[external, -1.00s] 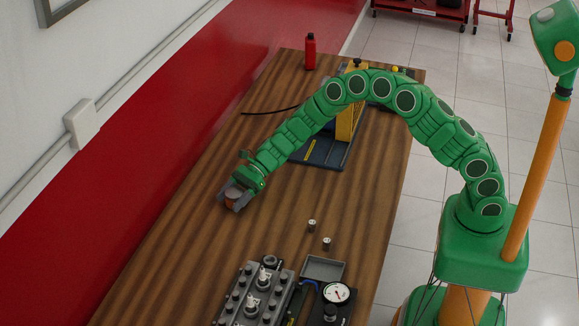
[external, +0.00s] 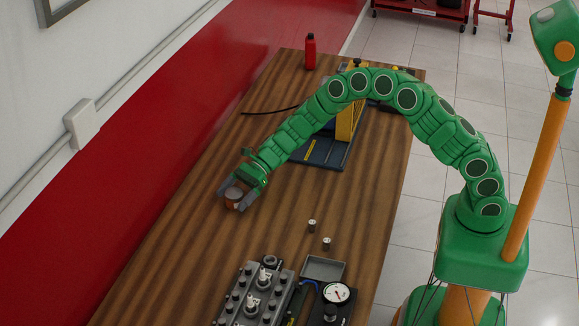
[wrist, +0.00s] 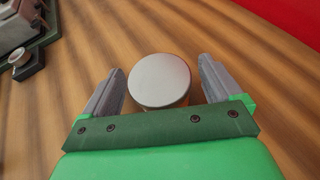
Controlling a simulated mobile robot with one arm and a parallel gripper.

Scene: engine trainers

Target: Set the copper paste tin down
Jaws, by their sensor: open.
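The copper paste tin (external: 233,195) is a small round tin with a silvery lid and a copper-brown side. It stands upright on the wooden bench near the red wall side. In the wrist view the tin (wrist: 160,80) sits between the two grey fingers, with a visible gap on each side. My gripper (external: 236,198) is open around the tin, low at the bench top; it also shows in the wrist view (wrist: 160,82). The lower side of the tin is mostly hidden by its lid and my gripper in the wrist view.
An engine block (external: 253,296) stands at the near end, beside a grey tray (external: 323,268) and a dial gauge (external: 337,293). Two small metal parts (external: 312,225) stand mid-bench. A red bottle (external: 310,52) and a blue-and-yellow stand (external: 322,152) are farther back. Bench left of the gripper is clear.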

